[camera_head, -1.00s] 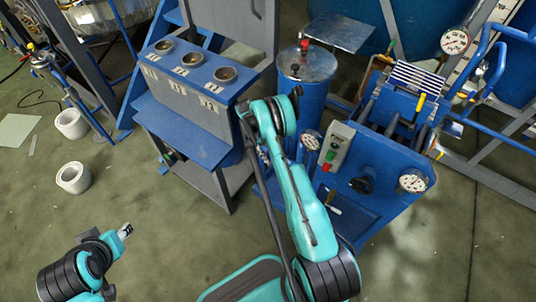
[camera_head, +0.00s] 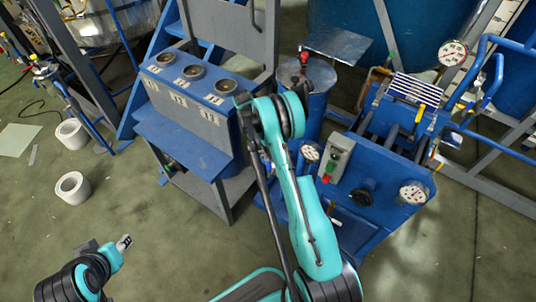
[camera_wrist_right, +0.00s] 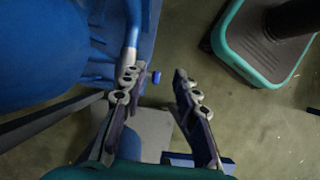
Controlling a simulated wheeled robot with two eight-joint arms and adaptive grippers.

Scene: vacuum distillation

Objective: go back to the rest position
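My right arm rises turquoise through the middle of the head view, in front of the blue machine. In the right wrist view my right gripper (camera_wrist_right: 156,73) has its two dark fingers apart, with nothing held between them. In the head view its fingers are hard to make out near the dark end piece of the arm. My left gripper (camera_head: 124,243) is low at the left of the head view, above the bare floor. Its small grey tip shows, but not whether the fingers are apart.
A blue-grey stand (camera_head: 188,142) with three round holes is close left of my right arm. A blue machine with gauges (camera_head: 413,192) and a control box (camera_head: 336,158) is at the right. The floor at lower left is mostly clear.

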